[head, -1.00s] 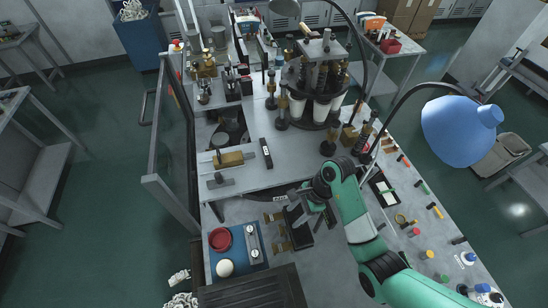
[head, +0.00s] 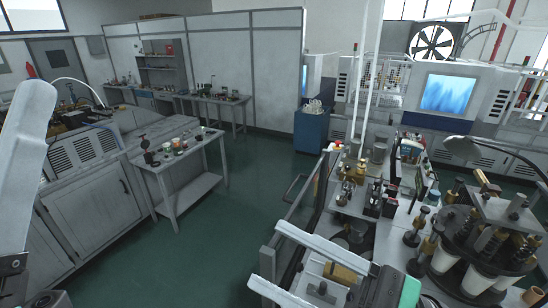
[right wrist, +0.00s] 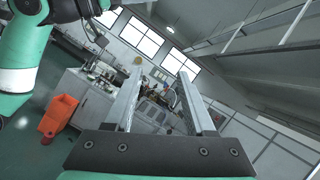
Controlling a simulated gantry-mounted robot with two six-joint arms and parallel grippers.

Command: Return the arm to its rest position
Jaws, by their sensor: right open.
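My right gripper (head: 264,255) is at the bottom middle of the head view, with its two pale fingers spread apart and pointing left. In the right wrist view the same gripper (right wrist: 160,72) is open, with nothing between its fingers. It appears raised in front of the left side of the cup-forming bench (head: 312,285). A large pale grey part, probably of my left gripper (head: 25,150), fills the left edge of the head view very close to the camera. Its jaw opening does not show.
The forming machine (head: 520,218) with white cups stands on the bench at the right. A metal guard rail (head: 268,262) is behind my right gripper. A blue bin (head: 311,130), a side table (head: 180,145) and open green floor (head: 245,185) lie beyond.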

